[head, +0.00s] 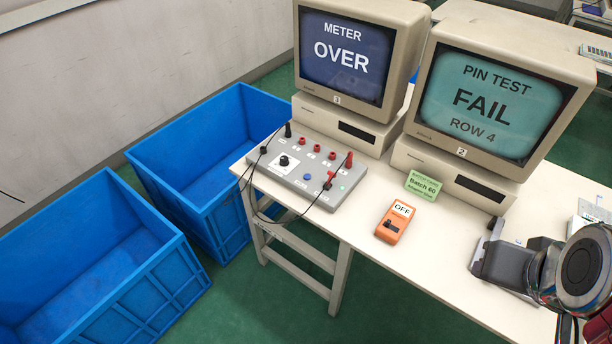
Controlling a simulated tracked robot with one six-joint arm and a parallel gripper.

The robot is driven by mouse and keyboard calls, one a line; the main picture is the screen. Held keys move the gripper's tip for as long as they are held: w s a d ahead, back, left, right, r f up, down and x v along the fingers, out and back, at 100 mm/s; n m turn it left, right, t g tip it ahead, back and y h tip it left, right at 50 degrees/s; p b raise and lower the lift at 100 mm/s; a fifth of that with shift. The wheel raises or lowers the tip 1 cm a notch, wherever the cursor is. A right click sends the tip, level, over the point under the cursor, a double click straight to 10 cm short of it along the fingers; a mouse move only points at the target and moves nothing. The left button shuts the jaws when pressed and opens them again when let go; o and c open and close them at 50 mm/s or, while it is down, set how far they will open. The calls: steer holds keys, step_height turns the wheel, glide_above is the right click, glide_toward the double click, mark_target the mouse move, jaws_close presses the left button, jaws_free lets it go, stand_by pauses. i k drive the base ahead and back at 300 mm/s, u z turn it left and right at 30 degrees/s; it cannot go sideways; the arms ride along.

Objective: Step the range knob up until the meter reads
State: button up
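A grey test box (312,172) sits at the left end of the table. Its black range knob (284,160) stands on a white dial plate at the box's left side. The meter screen (344,54) behind it, on the monitor marked 3, reads "METER OVER". My gripper (490,245) is at the lower right above the table, well right of the box and apart from the knob. Its finger area is small and partly hidden, so its opening is unclear.
An orange device (395,222) labelled "OFF" and a green "Batch 60" card (423,185) stand mid-table. The second monitor (482,101) reads "PIN TEST FAIL ROW 4". Blue crates (196,112) stand on the floor left of the table. Black leads loop over the table's left edge.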

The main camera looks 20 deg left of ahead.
mark_target(284, 162)
steer(key=z, duration=0.05)
steer(key=k, duration=0.5)
steer(key=u, duration=1.05)
steer(key=i, duration=0.95)
steer(key=u, duration=0.05)
